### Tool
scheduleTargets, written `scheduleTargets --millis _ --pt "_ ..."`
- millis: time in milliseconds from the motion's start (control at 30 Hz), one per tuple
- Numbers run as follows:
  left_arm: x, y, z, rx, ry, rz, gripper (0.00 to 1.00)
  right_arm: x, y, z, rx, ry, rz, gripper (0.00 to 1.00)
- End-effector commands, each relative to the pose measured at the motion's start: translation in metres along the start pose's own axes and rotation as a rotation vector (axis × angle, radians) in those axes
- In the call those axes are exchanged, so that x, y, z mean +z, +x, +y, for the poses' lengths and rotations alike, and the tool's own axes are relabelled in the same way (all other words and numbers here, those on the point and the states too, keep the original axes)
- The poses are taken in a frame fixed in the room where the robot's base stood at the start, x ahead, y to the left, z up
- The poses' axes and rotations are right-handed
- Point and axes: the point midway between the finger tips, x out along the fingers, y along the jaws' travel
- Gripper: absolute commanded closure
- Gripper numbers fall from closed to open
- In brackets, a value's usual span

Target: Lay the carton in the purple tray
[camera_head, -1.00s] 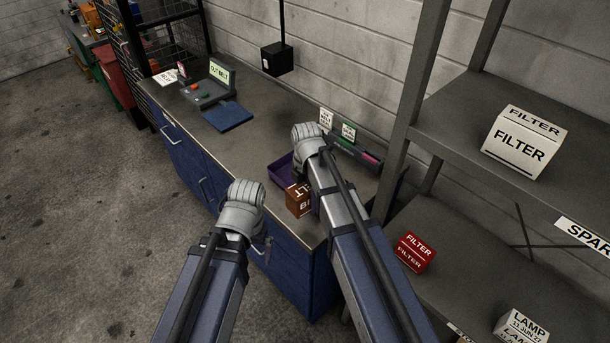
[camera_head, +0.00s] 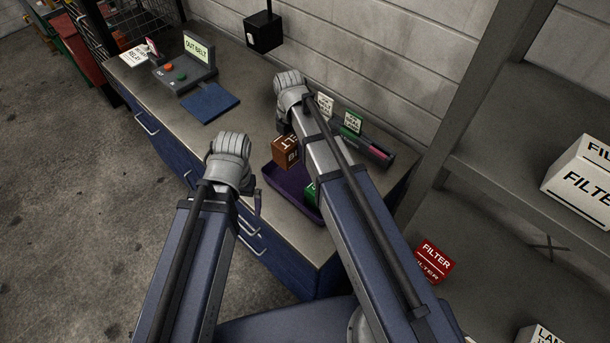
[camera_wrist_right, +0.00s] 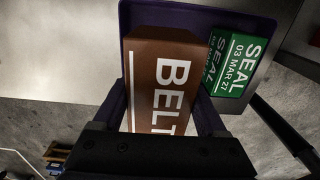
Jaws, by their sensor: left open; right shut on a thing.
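The brown carton (camera_head: 286,151), marked BELT in the right wrist view (camera_wrist_right: 165,75), is between the fingers of my right gripper (camera_wrist_right: 165,112), which is shut on it. The purple tray (camera_head: 278,184) lies on the bench, partly behind my right arm. In the wrist view the carton overlaps the tray (camera_wrist_right: 126,18); in the head view it shows at the tray's far side, seemingly raised. I cannot tell if it touches the tray. A green SEAL carton (camera_wrist_right: 236,65) sits in the tray beside it. My left gripper (camera_head: 257,202), mostly hidden by its arm, is open and away from the tray.
A blue mat (camera_head: 210,103) and an OUT BELT control box (camera_head: 186,73) stand on the bench further left. Shelves with a red FILTER carton (camera_head: 433,262) are at right.

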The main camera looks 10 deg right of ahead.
Motion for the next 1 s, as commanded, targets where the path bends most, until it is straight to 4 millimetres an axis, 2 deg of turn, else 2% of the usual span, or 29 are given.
scheduleTargets --millis 200,333,733,1000 --pt "0.000 0.001 0.000 0.000 0.000 0.000 0.00 0.000 0.001 0.000 0.000 0.001 0.000 1.00" --pt "0.000 0.008 0.001 0.000 0.000 0.000 0.00 0.000 0.008 0.000 0.000 0.001 0.000 1.00" --pt "-0.004 0.062 0.006 0.000 -0.002 0.000 0.00 0.000 0.063 0.000 0.000 0.001 0.000 1.00" --pt "-0.004 0.065 0.006 0.000 -0.002 0.000 0.00 0.000 0.066 0.000 0.000 0.001 0.000 1.00"
